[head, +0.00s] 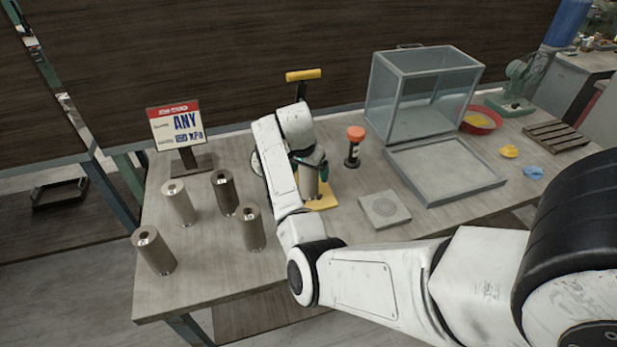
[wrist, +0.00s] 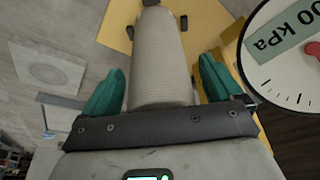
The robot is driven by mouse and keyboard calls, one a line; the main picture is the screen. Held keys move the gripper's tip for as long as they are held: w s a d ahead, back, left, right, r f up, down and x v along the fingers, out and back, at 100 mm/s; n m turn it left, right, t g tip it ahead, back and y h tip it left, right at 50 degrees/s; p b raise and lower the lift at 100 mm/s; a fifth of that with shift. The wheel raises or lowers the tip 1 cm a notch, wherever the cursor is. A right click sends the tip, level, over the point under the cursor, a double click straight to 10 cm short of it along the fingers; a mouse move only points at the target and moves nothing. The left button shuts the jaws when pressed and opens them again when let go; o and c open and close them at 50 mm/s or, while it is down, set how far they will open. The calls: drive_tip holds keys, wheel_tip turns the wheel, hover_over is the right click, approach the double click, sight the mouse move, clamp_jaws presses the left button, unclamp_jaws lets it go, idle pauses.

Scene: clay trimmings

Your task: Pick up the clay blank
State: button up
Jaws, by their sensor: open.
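A pale grey-beige clay blank (wrist: 158,60), a cylinder, stands on the yellow base of a press with a dial gauge. In the head view the blank (head: 309,184) is partly hidden by my arm. My gripper (wrist: 160,85) is open, with one teal finger on each side of the blank. A gap shows between the blank and the right finger; contact on the left is hard to tell. In the head view my gripper (head: 310,160) is at the blank's upper part. Several similar cylinders, one of them pale (head: 179,203), stand at the table's left.
The yellow press base (head: 322,198) and its gauge (wrist: 290,55) are close around my gripper. An orange-topped black stand (head: 353,148), a grey square plate (head: 385,209) and a glass box (head: 420,95) are to the right. A sign (head: 176,126) stands behind the cylinders.

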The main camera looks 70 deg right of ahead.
drive_tip(key=c, duration=1.5)
drive_tip(key=shift+r, duration=0.1)
drive_tip(key=shift+c, duration=0.8)
drive_tip(key=shift+r, duration=0.1)
